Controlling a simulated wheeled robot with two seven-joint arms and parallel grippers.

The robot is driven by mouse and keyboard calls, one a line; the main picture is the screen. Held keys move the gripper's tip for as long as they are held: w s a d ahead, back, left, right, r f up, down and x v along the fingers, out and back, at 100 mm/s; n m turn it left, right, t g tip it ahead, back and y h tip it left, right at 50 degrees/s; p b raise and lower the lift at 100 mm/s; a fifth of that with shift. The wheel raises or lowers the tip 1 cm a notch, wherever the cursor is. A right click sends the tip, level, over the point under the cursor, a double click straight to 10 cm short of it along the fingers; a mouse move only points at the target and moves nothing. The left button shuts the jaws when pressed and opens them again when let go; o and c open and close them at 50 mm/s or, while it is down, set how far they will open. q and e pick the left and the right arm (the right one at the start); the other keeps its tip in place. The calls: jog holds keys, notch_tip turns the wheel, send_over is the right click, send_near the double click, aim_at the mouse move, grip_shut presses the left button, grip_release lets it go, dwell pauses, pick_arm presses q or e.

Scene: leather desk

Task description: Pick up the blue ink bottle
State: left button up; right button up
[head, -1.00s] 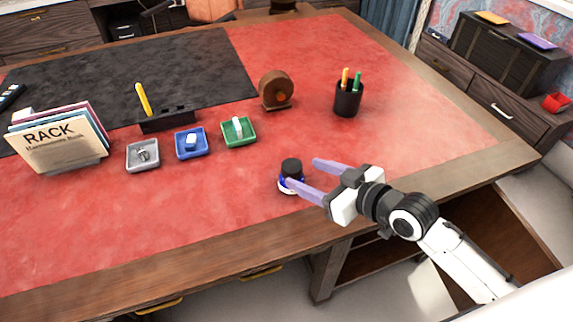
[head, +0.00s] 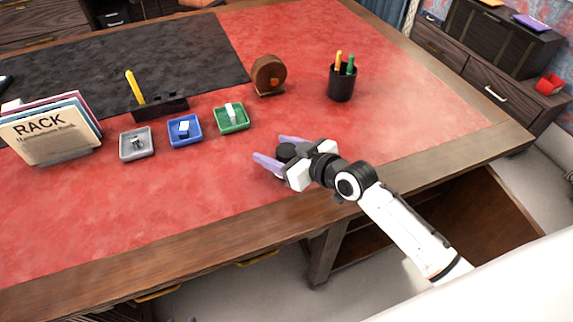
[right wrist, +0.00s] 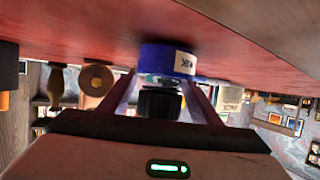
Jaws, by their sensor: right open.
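The blue ink bottle stands on the red leather desk top, its black cap (head: 286,151) showing in the head view while its body is mostly hidden by my right gripper. In the right wrist view, which looks upside down, the blue bottle (right wrist: 160,58) with its white label and black cap sits between the two fingers. My right gripper (head: 270,148) is open, with a lilac finger on either side of the bottle. I cannot tell whether either finger touches it. My left gripper is not in view.
Grey (head: 137,144), blue (head: 185,130) and green (head: 232,117) trays with small items stand left of the gripper. A pen cup (head: 341,83) and a round wooden object (head: 268,75) are behind. A book rack (head: 50,135) is far left. The desk's front edge is close.

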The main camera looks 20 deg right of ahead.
jog(key=c, duration=1.2)
jog(key=shift+r, duration=0.15)
jog(key=shift+c, duration=0.4)
